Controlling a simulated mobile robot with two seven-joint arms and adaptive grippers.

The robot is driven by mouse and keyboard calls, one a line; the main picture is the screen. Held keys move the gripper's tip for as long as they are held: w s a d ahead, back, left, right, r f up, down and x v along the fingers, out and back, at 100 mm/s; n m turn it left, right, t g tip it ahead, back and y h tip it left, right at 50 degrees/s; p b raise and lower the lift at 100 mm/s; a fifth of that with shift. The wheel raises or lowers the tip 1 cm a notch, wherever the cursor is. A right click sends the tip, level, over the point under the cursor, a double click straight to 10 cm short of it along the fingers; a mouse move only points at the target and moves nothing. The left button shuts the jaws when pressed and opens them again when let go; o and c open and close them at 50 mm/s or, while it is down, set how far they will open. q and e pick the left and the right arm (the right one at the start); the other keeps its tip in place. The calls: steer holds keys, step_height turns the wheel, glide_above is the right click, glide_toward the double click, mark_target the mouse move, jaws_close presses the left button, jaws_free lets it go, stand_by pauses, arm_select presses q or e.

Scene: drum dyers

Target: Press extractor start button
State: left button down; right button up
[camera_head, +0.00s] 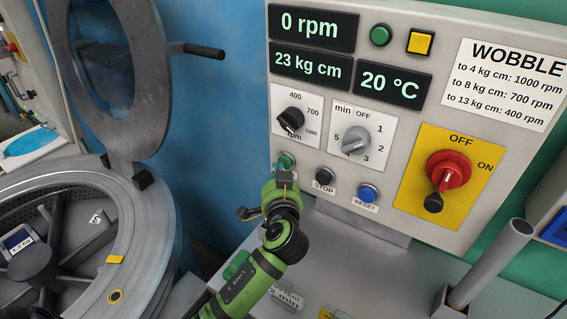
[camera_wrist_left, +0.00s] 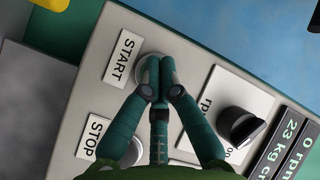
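The green start button (camera_head: 286,160) sits at the lower left of the grey control panel, partly hidden by my left gripper. In the left wrist view the START label (camera_wrist_left: 123,58) stands beside a round pale button rim (camera_wrist_left: 140,74). My left gripper (camera_head: 284,178) is at the start button in the head view. In the left wrist view its fingertips (camera_wrist_left: 158,72) come together over the button, with nothing seen between them; contact cannot be told. The extractor's drum (camera_head: 130,245) is at left with its round lid (camera_head: 140,90) raised. My right gripper is not in view.
The black stop button (camera_head: 324,174) and blue reset button (camera_head: 369,192) lie to the right. Above are the rpm knob (camera_head: 291,120) and timer knob (camera_head: 355,141). The displays read 0 rpm, 23 kg cm and 20 °C. A red main switch (camera_head: 448,172) is farther right.

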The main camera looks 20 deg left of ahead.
arm_select(q)
steer(key=shift+s, duration=0.6)
steer(key=s, duration=0.3)
steer(key=s+p, duration=0.1)
steer(key=s, duration=0.1)
steer(key=shift+a, duration=0.4)
stand_by(0.4)
